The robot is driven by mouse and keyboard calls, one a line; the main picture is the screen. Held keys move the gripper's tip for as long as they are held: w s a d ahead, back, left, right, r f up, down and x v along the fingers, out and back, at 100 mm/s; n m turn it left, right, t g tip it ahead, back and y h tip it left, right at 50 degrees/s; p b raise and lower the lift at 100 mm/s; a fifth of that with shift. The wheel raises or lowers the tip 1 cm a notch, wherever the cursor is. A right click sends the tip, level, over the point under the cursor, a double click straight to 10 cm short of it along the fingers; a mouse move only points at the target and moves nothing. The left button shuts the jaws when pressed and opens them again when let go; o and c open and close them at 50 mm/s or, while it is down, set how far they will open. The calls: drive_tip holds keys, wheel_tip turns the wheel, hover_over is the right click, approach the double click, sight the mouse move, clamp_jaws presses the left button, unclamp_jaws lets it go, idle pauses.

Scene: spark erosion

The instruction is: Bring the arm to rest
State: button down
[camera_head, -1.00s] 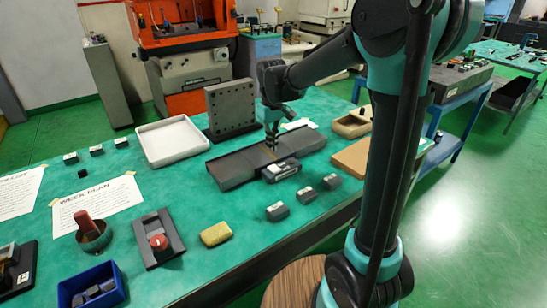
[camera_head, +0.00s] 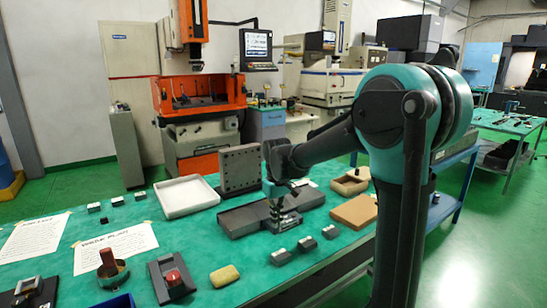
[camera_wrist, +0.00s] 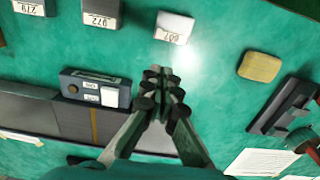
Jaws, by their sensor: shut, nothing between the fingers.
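My arm reaches from the right over the green bench (camera_head: 165,262) in the head view. My gripper (camera_head: 276,226) points down at its far end, in front of the dark slab (camera_head: 240,220) and partly hiding a small labelled grey device (camera_head: 290,221). In the wrist view my gripper (camera_wrist: 160,85) has its fingertips together with nothing between them. The device (camera_wrist: 95,88) lies just left of the fingers there. Bare green bench shows around the tips. I cannot tell the exact height of the tips above the bench.
Labelled grey blocks (camera_head: 305,244) lie near the bench's front edge, with a yellow sponge (camera_head: 224,276) to their left. An upright perforated plate (camera_head: 240,168), a white tray (camera_head: 187,197) and a wooden box (camera_head: 350,183) stand behind. A red-knobbed fixture (camera_head: 171,278) is at left.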

drive_tip(key=s+d+f+m+t, duration=0.2)
drive_tip(key=s+d+f, duration=0.3)
drive_tip(key=s+d, duration=0.4)
drive_tip(key=s+d+f+m+t, duration=0.2)
drive_tip(key=s+d+f+m, duration=0.2)
drive_tip(key=s+d, duration=0.5)
wheel_tip(320, 180, down, 2)
drive_tip(key=shift+s+m, duration=0.4)
drive_tip(key=shift+s, duration=0.6)
drive_tip(key=shift+w, duration=0.1)
